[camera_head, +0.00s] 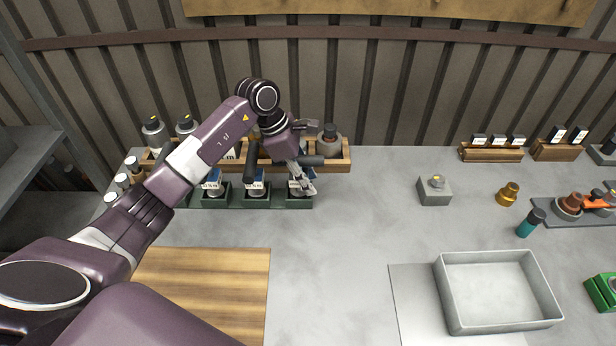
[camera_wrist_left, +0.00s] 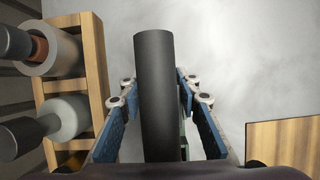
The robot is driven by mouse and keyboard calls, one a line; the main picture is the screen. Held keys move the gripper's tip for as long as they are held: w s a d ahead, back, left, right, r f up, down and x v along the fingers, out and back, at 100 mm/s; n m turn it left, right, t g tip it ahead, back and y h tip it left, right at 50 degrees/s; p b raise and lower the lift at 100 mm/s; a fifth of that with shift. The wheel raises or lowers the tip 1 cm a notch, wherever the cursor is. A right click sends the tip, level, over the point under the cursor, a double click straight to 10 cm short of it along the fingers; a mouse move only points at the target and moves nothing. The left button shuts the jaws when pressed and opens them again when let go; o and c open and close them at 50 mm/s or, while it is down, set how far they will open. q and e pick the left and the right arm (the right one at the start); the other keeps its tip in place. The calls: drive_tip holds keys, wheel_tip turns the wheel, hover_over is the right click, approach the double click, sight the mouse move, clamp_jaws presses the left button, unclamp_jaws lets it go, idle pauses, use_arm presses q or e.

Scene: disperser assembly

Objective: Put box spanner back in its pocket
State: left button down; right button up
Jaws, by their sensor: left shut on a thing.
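My left gripper (camera_head: 306,188) points down over the right end of a row of green bins (camera_head: 222,198), below the wooden bottle rack. In the left wrist view its blue-padded fingers stand on both sides of a long dark cylinder (camera_wrist_left: 155,85), which I take to be the box spanner. The fingers are shut on it, and its far end reaches past the fingertips. The cylinder hides most of what lies beneath it, so I cannot tell whether it touches a bin or sits in a pocket. My right gripper is not in view.
The wooden rack (camera_head: 341,166) with bottles stands close behind the gripper; its brown bottle (camera_head: 330,143) is near. A wooden board (camera_head: 215,285) lies in front. A grey tray (camera_head: 493,325) and small block (camera_head: 434,194) are to the right. The table's middle is clear.

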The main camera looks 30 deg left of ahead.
use_arm(q)
drive_tip(key=c, duration=1.4)
unclamp_jaws()
drive_tip(key=shift+c, duration=0.2)
drive_tip(key=shift+r, duration=0.15)
drive_tip(key=b+v, duration=0.2)
drive_tip(key=v, duration=0.8)
drive_tip(key=shift+a+r, duration=0.1)
drive_tip(key=shift+r, duration=0.15)
drive_tip(key=shift+s+a+r, duration=0.15)
drive_tip(key=shift+a+r, duration=0.05)
drive_tip(key=shift+r, duration=0.4)
